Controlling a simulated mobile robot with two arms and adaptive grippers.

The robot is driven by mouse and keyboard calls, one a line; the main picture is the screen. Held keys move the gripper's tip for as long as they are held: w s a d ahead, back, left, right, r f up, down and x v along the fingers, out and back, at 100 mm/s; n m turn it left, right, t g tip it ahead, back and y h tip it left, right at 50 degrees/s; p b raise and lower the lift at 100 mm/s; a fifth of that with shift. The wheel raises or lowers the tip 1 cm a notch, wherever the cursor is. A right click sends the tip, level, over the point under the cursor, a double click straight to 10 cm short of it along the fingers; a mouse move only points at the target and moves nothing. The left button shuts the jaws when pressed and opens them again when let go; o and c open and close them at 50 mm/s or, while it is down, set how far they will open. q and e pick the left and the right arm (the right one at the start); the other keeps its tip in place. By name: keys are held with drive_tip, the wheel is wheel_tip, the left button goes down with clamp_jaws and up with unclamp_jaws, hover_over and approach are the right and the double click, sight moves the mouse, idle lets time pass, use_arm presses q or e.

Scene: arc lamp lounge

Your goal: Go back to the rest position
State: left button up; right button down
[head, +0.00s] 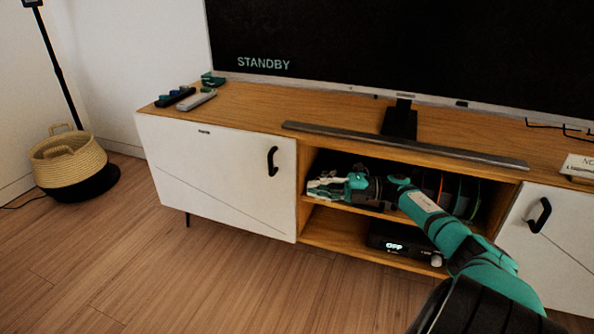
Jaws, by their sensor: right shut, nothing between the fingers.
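My right arm, teal and black, comes in from the lower right. Its gripper (326,187) is shut and empty, pointing left in front of the open upper shelf (330,160) of the wooden TV cabinet (250,115). I cannot tell whether the gripper is inside the shelf or just before it. The arm hides part of the shelf opening and the right side of the lower shelf. My left gripper is not in view.
A white cabinet door (220,180) with a black handle is shut on the left, another (550,235) on the right. A soundbar (400,145) and remotes (196,101) lie on top below a TV (400,50). A basket (68,160) stands left. The floor in front is clear.

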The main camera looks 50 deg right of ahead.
drive_tip(key=shift+s+d, duration=0.3)
drive_tip(key=shift+d, duration=0.3)
